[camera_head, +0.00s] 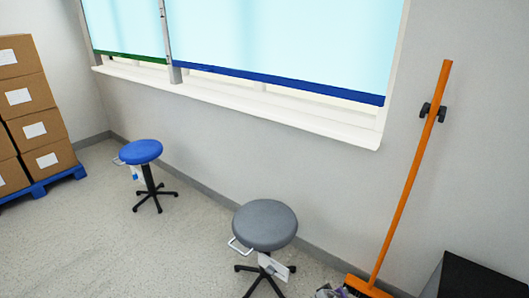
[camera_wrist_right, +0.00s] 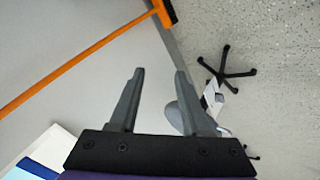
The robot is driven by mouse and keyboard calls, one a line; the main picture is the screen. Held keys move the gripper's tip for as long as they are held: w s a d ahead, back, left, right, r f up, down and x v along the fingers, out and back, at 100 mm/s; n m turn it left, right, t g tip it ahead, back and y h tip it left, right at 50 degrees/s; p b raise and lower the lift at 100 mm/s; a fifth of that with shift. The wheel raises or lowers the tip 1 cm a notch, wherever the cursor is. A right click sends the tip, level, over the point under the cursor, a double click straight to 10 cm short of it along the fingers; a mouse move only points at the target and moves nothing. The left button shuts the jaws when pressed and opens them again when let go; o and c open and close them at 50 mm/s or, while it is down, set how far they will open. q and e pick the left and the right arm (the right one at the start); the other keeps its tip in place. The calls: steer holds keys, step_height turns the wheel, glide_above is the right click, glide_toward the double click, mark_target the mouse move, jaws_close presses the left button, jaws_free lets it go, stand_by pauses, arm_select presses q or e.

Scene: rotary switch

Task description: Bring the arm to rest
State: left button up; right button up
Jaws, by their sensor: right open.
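My right gripper (camera_wrist_right: 158,95) shows in the right wrist view, with its two grey fingers apart and nothing between them. Behind it lie the pale wall and the floor. My right gripper does not show in the head view. My left gripper is in neither view. No rotary switch shows in either view.
A grey stool (camera_head: 265,226) and a blue stool (camera_head: 141,151) stand by the wall under the window. An orange broom (camera_head: 411,180) leans at the right, near a black box (camera_head: 480,278). Cardboard boxes (camera_head: 33,100) are stacked on a blue pallet (camera_head: 55,180) at the left.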

steer(key=s+a+r+m+g+y, duration=0.1)
steer(key=s+m+g+y, duration=0.15)
steer(key=s, duration=0.95)
steer(key=s+a+r+m+g+y, duration=0.1)
steer(key=s+a+m+y, duration=0.15)
steer(key=s, duration=1.05)
arm_select(q)
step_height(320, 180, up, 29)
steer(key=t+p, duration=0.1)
steer(key=p, duration=2.5)
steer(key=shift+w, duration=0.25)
arm_select(e)
step_height(320, 180, up, 28)
steer(key=w+d+t, duration=0.1)
steer(key=shift+r+n+t, duration=0.2)
steer(key=shift+n+t, duration=0.15)
steer(key=shift+n, duration=0.05)
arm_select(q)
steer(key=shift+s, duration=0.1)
